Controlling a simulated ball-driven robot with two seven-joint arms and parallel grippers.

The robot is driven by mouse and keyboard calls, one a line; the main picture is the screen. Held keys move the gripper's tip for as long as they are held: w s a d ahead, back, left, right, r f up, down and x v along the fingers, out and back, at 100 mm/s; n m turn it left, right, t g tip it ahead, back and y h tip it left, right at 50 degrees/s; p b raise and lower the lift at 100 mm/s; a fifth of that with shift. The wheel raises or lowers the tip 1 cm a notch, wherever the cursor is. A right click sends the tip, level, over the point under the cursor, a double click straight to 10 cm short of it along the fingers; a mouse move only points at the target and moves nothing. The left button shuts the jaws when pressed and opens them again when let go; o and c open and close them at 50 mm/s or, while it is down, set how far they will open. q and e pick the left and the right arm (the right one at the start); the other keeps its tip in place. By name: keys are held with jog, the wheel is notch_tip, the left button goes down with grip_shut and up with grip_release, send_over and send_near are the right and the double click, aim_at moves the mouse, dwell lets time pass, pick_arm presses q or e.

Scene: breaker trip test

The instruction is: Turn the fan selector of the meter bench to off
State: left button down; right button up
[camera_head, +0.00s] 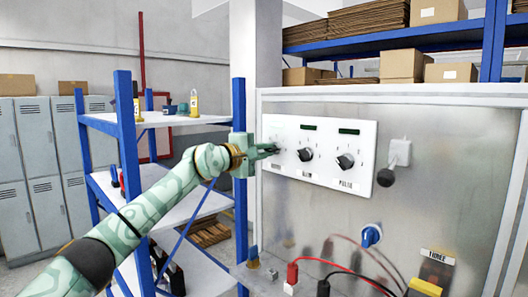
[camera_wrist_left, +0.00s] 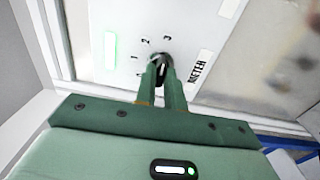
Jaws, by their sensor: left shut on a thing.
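A white panel (camera_head: 325,176) with a row of three black selector knobs is mounted on the grey metal bench board (camera_head: 440,200). My left gripper (camera_head: 271,149) is at the leftmost knob and covers most of it in the head view. In the left wrist view my left gripper (camera_wrist_left: 162,84) is shut on that black knob (camera_wrist_left: 163,60), with numbers around it and a label reading METER beside it. The middle knob (camera_head: 305,154) and right knob (camera_head: 345,161) are untouched by the gripper. No label reading fan is legible. My right gripper is not in view.
A black ball-ended lever (camera_head: 386,177) hangs from a white box right of the panel. Below are a blue rotary switch (camera_head: 371,235), red and black leads and a yellow block (camera_head: 425,288). A blue-framed shelf (camera_head: 127,140) stands left, close behind my left arm.

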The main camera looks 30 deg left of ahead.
pick_arm(q)
jog(key=n, duration=0.7)
jog(key=shift+n, duration=0.4)
jog(key=n, duration=0.3)
jog(key=shift+n, duration=0.3)
jog(key=n+p, duration=0.2)
jog(key=n, duration=1.3)
jog(key=shift+r, duration=0.2)
jog(key=shift+n, duration=0.3)
